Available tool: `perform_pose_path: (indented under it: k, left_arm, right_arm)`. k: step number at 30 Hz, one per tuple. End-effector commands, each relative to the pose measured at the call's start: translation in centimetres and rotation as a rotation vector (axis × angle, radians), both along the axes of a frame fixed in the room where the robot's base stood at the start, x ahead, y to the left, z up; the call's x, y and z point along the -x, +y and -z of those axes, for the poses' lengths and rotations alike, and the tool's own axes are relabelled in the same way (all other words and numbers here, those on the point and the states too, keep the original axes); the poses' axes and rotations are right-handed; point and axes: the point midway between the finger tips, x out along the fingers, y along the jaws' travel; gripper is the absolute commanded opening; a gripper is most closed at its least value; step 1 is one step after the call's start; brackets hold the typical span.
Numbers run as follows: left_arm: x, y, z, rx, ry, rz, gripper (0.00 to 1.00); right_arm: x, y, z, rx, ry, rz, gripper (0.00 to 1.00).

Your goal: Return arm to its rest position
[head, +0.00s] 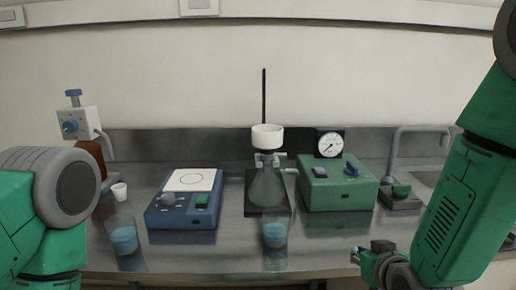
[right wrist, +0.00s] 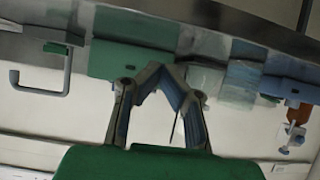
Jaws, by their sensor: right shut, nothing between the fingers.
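My right arm (head: 460,205) comes in from the right edge in the head view. Its gripper (head: 364,254) is low in the picture, in front of the bench's front edge and below the green pump box. In the right wrist view the gripper (right wrist: 160,72) has its fingertips together and holds nothing. The bench looks upside down there. My left arm (head: 50,215) shows at the left edge of the head view; its gripper is out of sight.
A blue stirrer (head: 184,220), a flask with a white funnel (head: 267,138), a green pump box with a gauge (head: 338,185) and a tap (head: 395,160) stand along the bench. Two beakers of blue liquid, left beaker (head: 124,240) and middle beaker (head: 275,234), stand near the front edge.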

Motion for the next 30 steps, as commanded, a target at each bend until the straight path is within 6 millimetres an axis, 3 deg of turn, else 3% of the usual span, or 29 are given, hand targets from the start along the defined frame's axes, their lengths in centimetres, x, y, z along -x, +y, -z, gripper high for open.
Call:
perform_pose_path:
  k: [5, 9, 13, 15, 18, 21, 30]
  left_arm:
    - [0.0, 0.0, 0.0, 0.000, 0.000, 0.000, 0.58]
    - [0.0, 0.0, 0.0, 0.000, 0.000, 0.000, 0.58]
    - [0.0, 0.0, 0.0, 0.000, 0.000, 0.000, 0.58]
    - [0.0, 0.0, 0.0, 0.000, 0.000, 0.000, 0.58]
    - [0.0, 0.0, 0.0, 0.000, 0.000, 0.000, 0.58]
    - [0.0, 0.0, 0.0, 0.000, 0.000, 0.000, 0.58]
    - [0.0, 0.0, 0.0, 0.000, 0.000, 0.000, 0.58]
  right_arm:
    - [6.5, -1.4, 9.0, 0.013, 0.259, -0.003, 0.00]
    - [14.5, -2.9, 16.1, 0.027, 0.517, -0.004, 0.00]
    - [22.3, -4.1, 20.6, 0.037, 0.737, -0.002, 0.00]
    - [25.9, -4.7, 22.0, 0.042, 0.835, -0.002, 0.00]
    - [29.6, -5.2, 23.2, 0.047, 0.935, 0.001, 0.00]
    - [31.7, -5.5, 23.7, 0.050, 0.991, 0.002, 0.00]
    - [32.3, -5.6, 23.8, 0.051, 1.006, 0.002, 0.00]
